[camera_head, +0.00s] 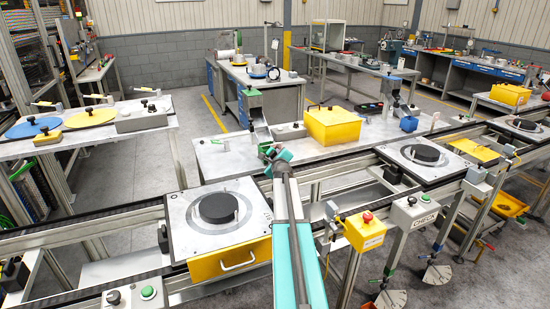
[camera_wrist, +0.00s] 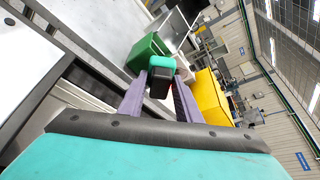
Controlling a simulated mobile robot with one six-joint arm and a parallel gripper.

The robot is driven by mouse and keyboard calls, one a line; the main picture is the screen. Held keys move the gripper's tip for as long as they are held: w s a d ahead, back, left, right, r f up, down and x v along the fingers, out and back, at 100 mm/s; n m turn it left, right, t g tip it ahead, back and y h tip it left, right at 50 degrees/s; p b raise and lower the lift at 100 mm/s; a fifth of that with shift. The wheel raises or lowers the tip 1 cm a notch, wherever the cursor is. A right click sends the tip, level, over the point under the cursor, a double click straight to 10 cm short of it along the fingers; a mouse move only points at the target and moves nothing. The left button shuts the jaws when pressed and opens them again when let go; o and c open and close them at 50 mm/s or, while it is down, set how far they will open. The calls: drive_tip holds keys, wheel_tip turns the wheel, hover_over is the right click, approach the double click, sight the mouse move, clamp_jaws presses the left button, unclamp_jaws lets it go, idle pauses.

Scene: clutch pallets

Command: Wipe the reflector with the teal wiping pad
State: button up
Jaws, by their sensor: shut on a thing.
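My gripper (camera_wrist: 161,92) is shut on the teal wiping pad (camera_wrist: 161,62), a small block with a teal body and a dark end, held between the two fingertips. In the head view my gripper (camera_head: 278,168) reaches over the conveyor to the front edge of the middle table, with the teal pad (camera_head: 284,156) at its tip. I cannot pick out the reflector for certain in either view. Whether the pad touches anything is unclear.
A yellow box (camera_head: 330,124) stands on the table to the right of my gripper. Pallets with black discs sit on the conveyor left (camera_head: 205,238) and right (camera_head: 426,176). A yellow box with a red button (camera_head: 364,230) is at the front. The left table (camera_head: 90,140) carries parts.

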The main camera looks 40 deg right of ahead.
drive_tip(key=shift+w+d+p, duration=0.3)
drive_tip(key=shift+w+p, duration=0.25)
drive_tip(key=shift+w, duration=0.2)
idle(0.4)
drive_tip(key=shift+s+d+f+b, duration=0.2)
drive_tip(key=shift+d+b, duration=0.2)
drive_tip(key=shift+b, duration=0.15)
drive_tip(key=shift+s+d+b, duration=0.35)
drive_tip(key=shift+d+b, duration=0.5)
drive_tip(key=shift+b, duration=0.05)
drive_tip(key=shift+s+d+r, duration=0.15)
drive_tip(key=shift+d+r, duration=0.05)
drive_tip(key=shift+d, duration=0.05)
drive_tip(key=shift+d, duration=0.1)
